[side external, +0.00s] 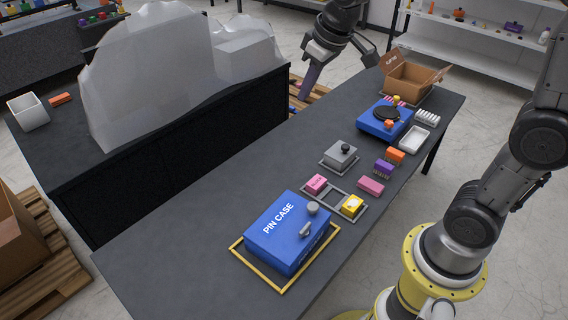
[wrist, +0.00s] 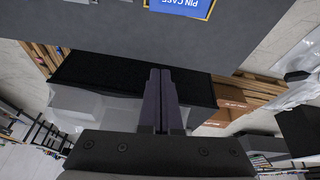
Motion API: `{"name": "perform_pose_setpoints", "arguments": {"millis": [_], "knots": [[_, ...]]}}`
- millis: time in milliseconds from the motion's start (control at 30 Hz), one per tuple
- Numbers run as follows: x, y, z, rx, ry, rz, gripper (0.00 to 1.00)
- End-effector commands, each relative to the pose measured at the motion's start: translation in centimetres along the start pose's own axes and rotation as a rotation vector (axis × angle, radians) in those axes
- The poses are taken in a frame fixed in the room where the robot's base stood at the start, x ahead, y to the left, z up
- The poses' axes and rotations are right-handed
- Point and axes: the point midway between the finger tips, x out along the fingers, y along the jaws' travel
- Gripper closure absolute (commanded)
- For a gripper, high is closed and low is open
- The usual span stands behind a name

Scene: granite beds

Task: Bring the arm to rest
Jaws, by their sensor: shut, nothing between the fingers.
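My gripper (side external: 305,94) hangs at the top centre of the side external view, beyond the far edge of the grey table (side external: 190,225). Its purple fingers point down and are closed together with nothing between them. In the wrist view the two fingers (wrist: 160,75) lie side by side, touching. The gripper is apart from every object on the table. The blue pin case (side external: 287,232) lies inside a yellow frame at the table's near end, and part of it shows at the top of the wrist view (wrist: 182,6).
A grey box with a knob (side external: 340,156), several small coloured blocks, a blue unit with a black disc (side external: 385,120), a white tray (side external: 413,139) and an open carton (side external: 408,78) stand on the table. A black bench (side external: 170,150) bears clear covered shapes. The table's left part is bare.

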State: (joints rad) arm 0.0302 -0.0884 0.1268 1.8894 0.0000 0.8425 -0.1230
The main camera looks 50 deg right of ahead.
Motion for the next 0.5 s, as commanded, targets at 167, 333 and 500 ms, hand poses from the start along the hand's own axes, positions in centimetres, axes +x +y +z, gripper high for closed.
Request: {"name": "perform_pose_setpoints", "arguments": {"millis": [167, 333, 500], "knots": [[-5.6, -1.0, 5.1, 0.008, 0.096, 0.005, 1.00], [-8.4, -1.9, 10.9, 0.026, 0.164, 0.006, 1.00], [-8.6, -2.6, 16.5, 0.050, 0.191, 0.003, 1.00]]}}
